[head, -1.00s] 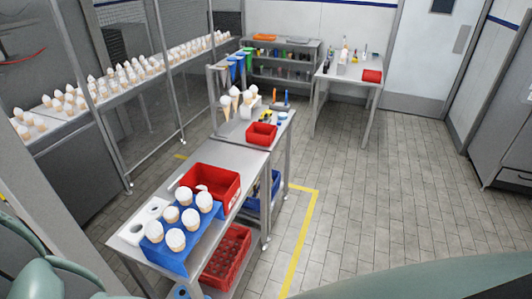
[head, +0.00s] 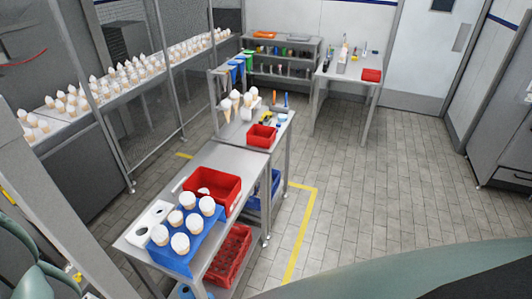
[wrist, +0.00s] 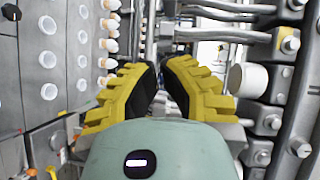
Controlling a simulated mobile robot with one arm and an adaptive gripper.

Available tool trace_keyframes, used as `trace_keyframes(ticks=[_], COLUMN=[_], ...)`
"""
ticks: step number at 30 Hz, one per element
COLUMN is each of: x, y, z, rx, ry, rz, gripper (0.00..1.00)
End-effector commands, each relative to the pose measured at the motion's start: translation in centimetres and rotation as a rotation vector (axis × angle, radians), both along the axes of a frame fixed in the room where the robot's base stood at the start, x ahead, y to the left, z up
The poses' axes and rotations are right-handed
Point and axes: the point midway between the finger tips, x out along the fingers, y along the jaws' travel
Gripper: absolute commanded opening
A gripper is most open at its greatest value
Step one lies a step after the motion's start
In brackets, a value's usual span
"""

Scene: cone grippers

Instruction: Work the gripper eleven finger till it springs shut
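My gripper (wrist: 160,68), with yellow ribbed fingers and black inner pads, is in the wrist view. A gap shows between its fingers and nothing is held there. Grey metal blocks with bolts (wrist: 278,85) run down the right side of that view, beside my right finger and seemingly apart from it. A white round part (wrist: 247,79) sticks out among them. I cannot tell which part is the finger of gripper eleven, nor whether it is open or sprung shut; no number is readable. My gripper cannot be made out in the head view.
In the head view, a metal table holds a blue rack (head: 184,258) of cones and a red bin (head: 222,188). Long rows of cones (head: 120,77) stand behind clear panels at left. A grey post stands close at lower left. The tiled floor (head: 385,180) at right is open.

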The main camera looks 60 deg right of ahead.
Motion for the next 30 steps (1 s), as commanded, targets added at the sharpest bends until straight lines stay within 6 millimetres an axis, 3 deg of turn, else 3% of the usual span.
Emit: trace_keyframes(ticks=[20,30], x=[0.7,0.3], y=[0.7,2.4], z=[-0.3,-0.6], rx=[0.0,0.001], ry=[0.001,0.001], rz=[-0.002,0.003], gripper=[0.0,0.0])
